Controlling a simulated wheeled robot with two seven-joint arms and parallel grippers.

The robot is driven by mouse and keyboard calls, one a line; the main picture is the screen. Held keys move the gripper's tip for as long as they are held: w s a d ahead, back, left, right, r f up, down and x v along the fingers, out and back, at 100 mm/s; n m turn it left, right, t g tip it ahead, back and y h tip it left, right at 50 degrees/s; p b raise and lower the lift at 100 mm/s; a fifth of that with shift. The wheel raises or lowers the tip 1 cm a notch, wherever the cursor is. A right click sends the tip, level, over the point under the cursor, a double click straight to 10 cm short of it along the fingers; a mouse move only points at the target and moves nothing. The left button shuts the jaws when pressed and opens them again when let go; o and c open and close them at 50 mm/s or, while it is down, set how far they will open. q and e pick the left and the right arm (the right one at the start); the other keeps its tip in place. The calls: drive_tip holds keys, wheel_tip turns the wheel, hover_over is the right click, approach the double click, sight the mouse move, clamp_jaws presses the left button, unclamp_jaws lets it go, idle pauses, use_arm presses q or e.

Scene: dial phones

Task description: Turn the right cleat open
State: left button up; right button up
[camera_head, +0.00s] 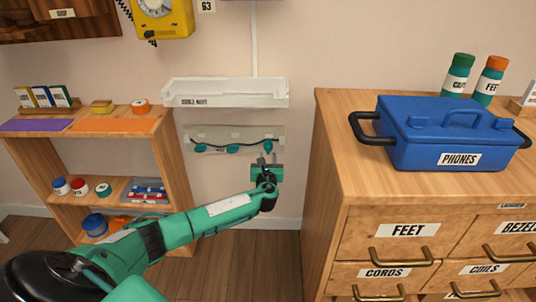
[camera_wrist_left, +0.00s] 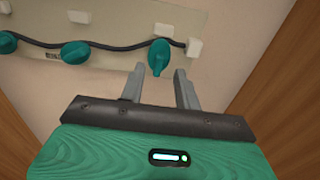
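A pale panel (camera_head: 238,135) on the wall below the white shelf carries a black cord and three teal cleats. The right cleat (camera_head: 267,147) is at the panel's right end; in the left wrist view the right cleat (camera_wrist_left: 160,55) has its long end pointing down. The middle cleat (camera_wrist_left: 75,52) and left cleat (camera_wrist_left: 8,42) are to its left. My left gripper (camera_head: 266,160) is just below the right cleat. In the left wrist view my left gripper (camera_wrist_left: 160,75) is open, its fingertips apart on either side of the right cleat's lower end. My right gripper is not in view.
A wooden cabinet (camera_head: 328,150) stands close on the right, with a blue PHONES box (camera_head: 450,135) on top. A wooden shelf unit (camera_head: 175,165) stands on the left. A white wall shelf (camera_head: 225,93) is just above the panel.

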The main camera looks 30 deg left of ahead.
sight(268, 148)
use_arm(q)
drive_tip(key=b+x, duration=0.1)
drive_tip(key=x, duration=0.4)
drive_tip(key=shift+s, duration=0.1)
clamp_jaws()
